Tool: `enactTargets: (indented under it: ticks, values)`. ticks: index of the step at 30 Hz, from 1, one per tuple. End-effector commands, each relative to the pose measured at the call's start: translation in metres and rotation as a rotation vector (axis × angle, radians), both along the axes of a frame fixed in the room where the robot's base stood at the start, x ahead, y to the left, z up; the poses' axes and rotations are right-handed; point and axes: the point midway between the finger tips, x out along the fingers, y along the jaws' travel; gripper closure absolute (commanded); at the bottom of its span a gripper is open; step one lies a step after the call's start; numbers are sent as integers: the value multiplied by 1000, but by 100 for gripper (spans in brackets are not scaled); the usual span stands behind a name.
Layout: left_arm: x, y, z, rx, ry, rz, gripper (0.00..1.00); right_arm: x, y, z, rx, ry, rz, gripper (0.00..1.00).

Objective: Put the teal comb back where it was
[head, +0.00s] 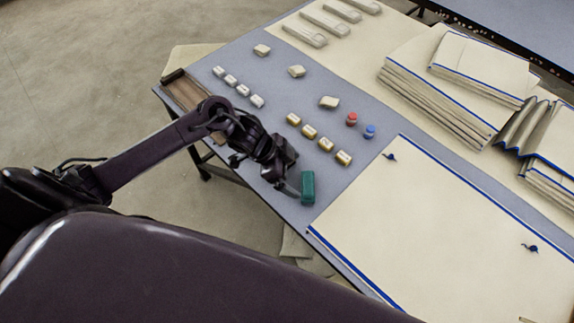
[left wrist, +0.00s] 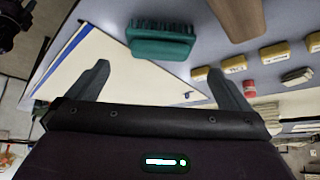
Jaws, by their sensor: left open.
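The teal comb (head: 307,188) lies near the table's near edge, left of the large cream cloth. In the left wrist view the teal comb (left wrist: 162,42) shows its bristles and lies just beyond the fingertips, apart from them. My left gripper (head: 288,177) is beside the comb in the head view, partly hidden by its own wrist. In the left wrist view my left gripper (left wrist: 158,72) is open, with nothing between its fingers. My right gripper is not in view.
A brown wooden piece (left wrist: 240,14) lies beside the comb. A wooden tray (head: 187,91) sits at the table's left end. Several yellow blocks (head: 309,131), a red piece (head: 351,119) and a blue piece (head: 369,132) stand nearby. A large cream cloth (head: 450,240) covers the near right.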

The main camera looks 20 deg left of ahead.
Motion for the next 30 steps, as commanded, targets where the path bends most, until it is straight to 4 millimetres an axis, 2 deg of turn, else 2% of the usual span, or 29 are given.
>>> enactTargets:
  ticks: [3,7,24,30]
  values:
    - [-4,9,14,0,-1,-2,0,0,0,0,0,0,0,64]
    - [-6,13,22,-1,0,0,0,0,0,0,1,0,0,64]
    - [-6,13,23,-1,0,-1,0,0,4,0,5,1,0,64]
    - [-6,14,23,-1,0,0,0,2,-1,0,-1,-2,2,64]
